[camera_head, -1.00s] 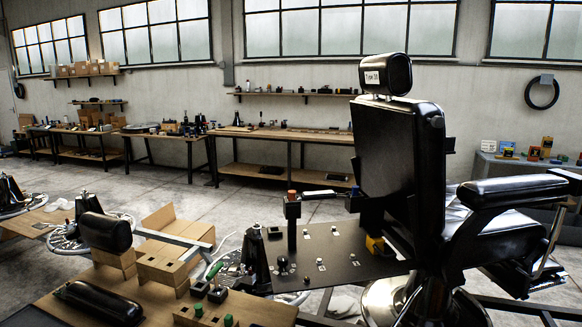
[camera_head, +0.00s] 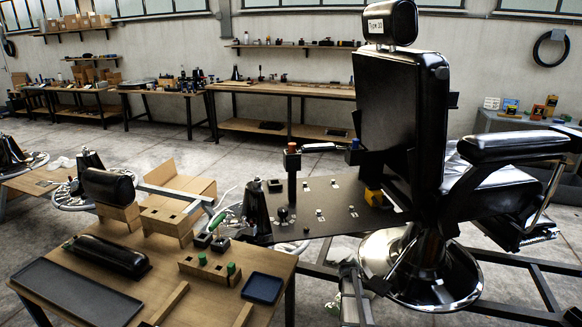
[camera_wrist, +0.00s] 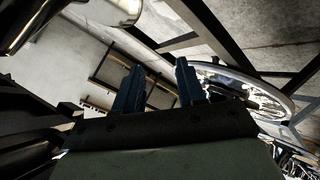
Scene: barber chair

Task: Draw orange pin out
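A small orange pin top (camera_head: 291,147) sits on the upper end of a dark upright post. The post stands on the black plate beside the barber chair (camera_head: 395,135). How deep the pin goes into the post is hidden. In the wrist view my gripper (camera_wrist: 158,80) has two blue fingers standing apart, with nothing visible between them. The orange pin cannot be made out in the wrist view. I cannot clearly make out my gripper in the head view.
A yellow piece (camera_head: 373,197) sits low by the chair. The wooden table (camera_head: 185,285) holds a dark tray (camera_head: 75,293), a blue tray (camera_head: 262,288), black cushions and blocks with green pegs.

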